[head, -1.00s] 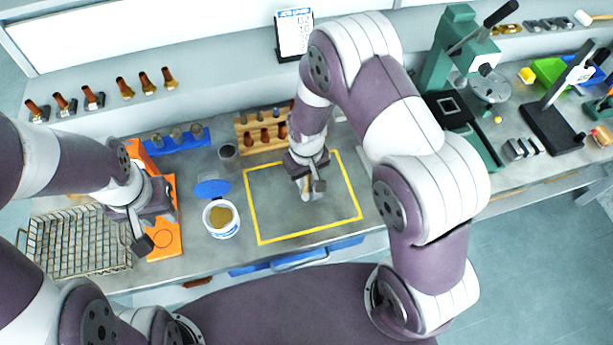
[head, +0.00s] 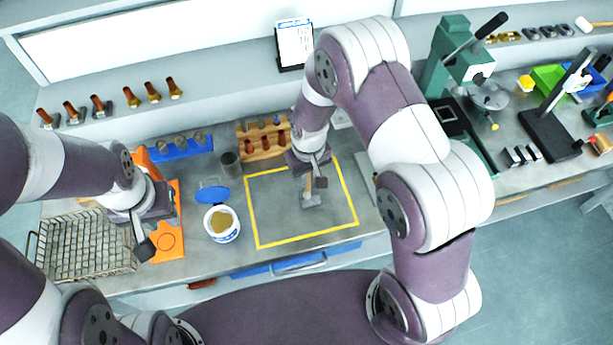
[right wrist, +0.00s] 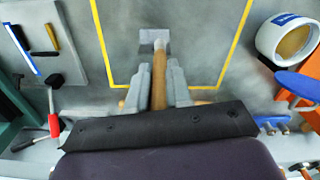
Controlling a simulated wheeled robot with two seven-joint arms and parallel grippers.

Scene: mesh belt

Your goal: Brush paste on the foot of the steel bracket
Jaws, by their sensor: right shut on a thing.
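My right gripper (head: 312,178) is over the yellow-outlined area. It is shut on a tan-handled tool (right wrist: 159,75), which points away from the fingers in the right wrist view. A flat grey metal piece (right wrist: 153,38) shows at the handle's far end, and in the head view (head: 311,200) inside the outline. I cannot tell whether it is the steel bracket or part of the held tool.
A wire basket (head: 82,250) is at the left front, beside the orange board (head: 168,242). A wooden rack (head: 263,142), a dark cup (head: 229,163) and a blue rack (head: 181,147) stand behind. A green press (head: 455,62) is at right. The outlined area is mostly clear.

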